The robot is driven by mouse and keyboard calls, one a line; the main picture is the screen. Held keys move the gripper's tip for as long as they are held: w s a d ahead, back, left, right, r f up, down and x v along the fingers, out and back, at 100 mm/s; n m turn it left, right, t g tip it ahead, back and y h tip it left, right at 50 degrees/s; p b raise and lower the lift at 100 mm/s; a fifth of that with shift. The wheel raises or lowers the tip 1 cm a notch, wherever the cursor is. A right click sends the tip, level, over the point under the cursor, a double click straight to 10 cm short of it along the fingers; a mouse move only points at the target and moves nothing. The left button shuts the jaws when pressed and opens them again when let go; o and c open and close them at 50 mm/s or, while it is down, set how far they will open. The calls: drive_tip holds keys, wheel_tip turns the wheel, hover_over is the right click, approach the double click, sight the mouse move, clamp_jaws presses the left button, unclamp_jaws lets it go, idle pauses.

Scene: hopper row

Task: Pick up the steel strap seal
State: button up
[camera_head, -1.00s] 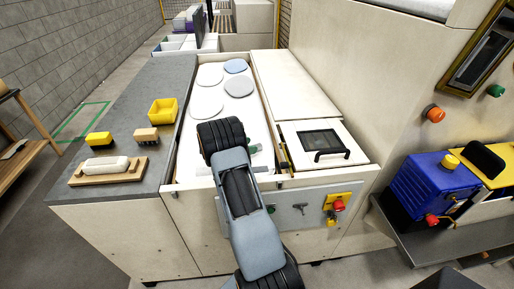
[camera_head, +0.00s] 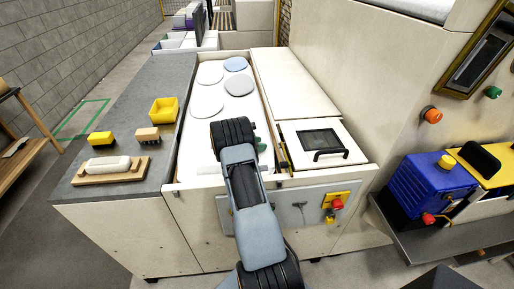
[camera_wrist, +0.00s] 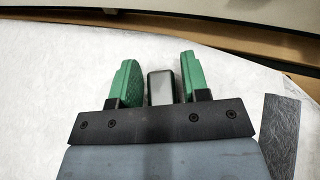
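The steel strap seal (camera_wrist: 161,87) appears to be the small grey metal piece with a dark rim in the wrist view. It stands between the two green fingers of my gripper (camera_wrist: 160,82), with a narrow gap visible on each side. The gripper is open around it. Whether the seal rests on the white surface below cannot be told, as its lower part is hidden by the gripper's body. In the head view my wrist hides the seal, and only a bit of green finger (camera_head: 262,146) shows over the white-floored bay.
A dark grey flat piece (camera_wrist: 281,133) lies right of my gripper in the wrist view. Round pale discs (camera_head: 207,102) lie farther back in the bay. A lidded box with a black handle (camera_head: 330,155) stands close right. A grey counter with yellow items (camera_head: 163,110) is left.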

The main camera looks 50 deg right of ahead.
drive_tip(key=c, duration=0.7)
